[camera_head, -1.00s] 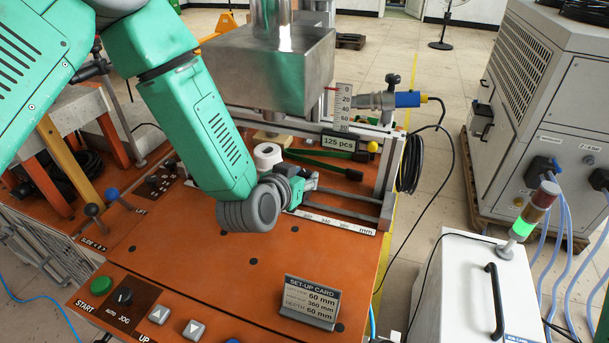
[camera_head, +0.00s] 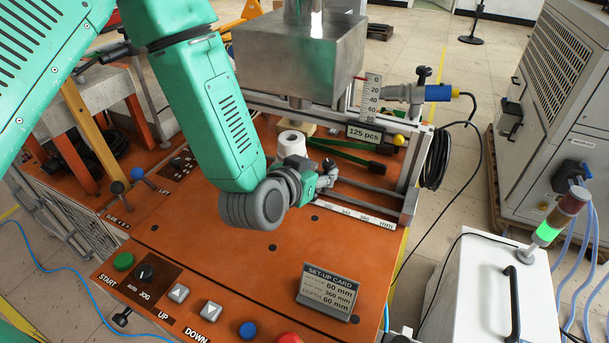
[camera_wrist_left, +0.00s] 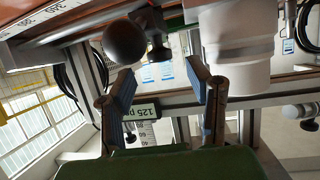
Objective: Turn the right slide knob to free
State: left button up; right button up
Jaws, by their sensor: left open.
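My left gripper (camera_head: 325,180) is low over the far part of the orange bench, beside the slide rail with the mm scale (camera_head: 355,215). In the left wrist view its two blue-padded fingers (camera_wrist_left: 160,82) are apart, with nothing held between them. A dark ball knob (camera_wrist_left: 125,42) shows just past the tip of the left-hand finger in that view; I cannot tell whether they touch. I cannot read any free or lock mark on it. In the head view my gripper and wrist hide that spot. My right gripper is not in view.
A white cylinder (camera_head: 291,144) stands close to my left gripper. The heavy metal block (camera_head: 300,60) hangs behind it. The 125 pcs counter (camera_head: 364,133) and a yellow knob (camera_head: 398,140) are to the right. The set-up card (camera_head: 327,290) stands in front. The bench middle is clear.

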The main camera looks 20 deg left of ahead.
pick_arm(q)
jog(key=v, duration=0.7)
jog(key=shift+s, duration=0.35)
jog(key=shift+a, duration=0.1)
